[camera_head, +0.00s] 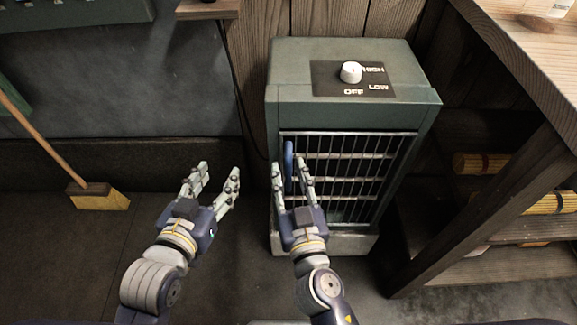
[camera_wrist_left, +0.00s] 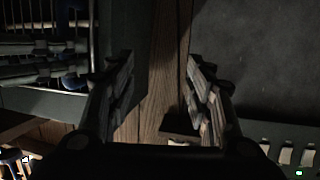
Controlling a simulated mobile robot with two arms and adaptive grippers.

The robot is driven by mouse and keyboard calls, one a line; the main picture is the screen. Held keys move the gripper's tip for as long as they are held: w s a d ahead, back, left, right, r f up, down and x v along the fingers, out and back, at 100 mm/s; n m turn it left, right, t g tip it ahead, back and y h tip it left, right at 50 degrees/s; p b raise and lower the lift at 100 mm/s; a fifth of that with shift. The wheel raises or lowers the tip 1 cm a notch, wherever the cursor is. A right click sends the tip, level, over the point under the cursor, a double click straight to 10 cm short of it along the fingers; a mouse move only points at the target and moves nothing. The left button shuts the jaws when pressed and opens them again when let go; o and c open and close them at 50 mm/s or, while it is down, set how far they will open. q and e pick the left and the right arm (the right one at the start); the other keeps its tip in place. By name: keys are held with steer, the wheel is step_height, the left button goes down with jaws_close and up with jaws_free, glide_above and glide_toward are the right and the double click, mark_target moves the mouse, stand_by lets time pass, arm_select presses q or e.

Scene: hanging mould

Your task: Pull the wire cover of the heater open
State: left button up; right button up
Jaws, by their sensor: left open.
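The heater (camera_head: 345,110) is a green-grey box with a white dial (camera_head: 351,72) on top. Its wire cover (camera_head: 350,170) fills the front and looks closed. A blue upright handle (camera_head: 289,160) is at the cover's left side. My right gripper (camera_head: 288,160) has its fingers on either side of this handle; I cannot tell if they press on it. My left gripper (camera_head: 219,170) is open and empty, left of the heater and apart from it. Its spread fingers show in the left wrist view (camera_wrist_left: 158,75), with part of the wire cover (camera_wrist_left: 50,20) at upper left.
A wooden bench (camera_head: 520,50) with shelves holding rolled bundles (camera_head: 480,163) stands close on the right. A broom (camera_head: 97,196) leans at the left. A dark cable (camera_head: 238,90) hangs by the wall left of the heater. The floor around my left gripper is clear.

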arm_select(q)
steer(key=shift+s+a+f+g, duration=0.15)
steer(key=shift+s+f+g, duration=0.15)
steer(key=shift+f, duration=0.25)
steer(key=shift+s+a+f+g, duration=0.2)
steer(key=shift+f+g, duration=0.1)
steer(key=shift+f, duration=0.2)
arm_select(e)
steer(key=shift+w+a, duration=0.15)
steer(key=shift+w, duration=0.65)
steer(key=shift+c, duration=0.6)
jaws_close()
arm_select(q)
steer(key=shift+d, duration=0.1)
arm_select(e)
steer(key=shift+s, duration=0.1)
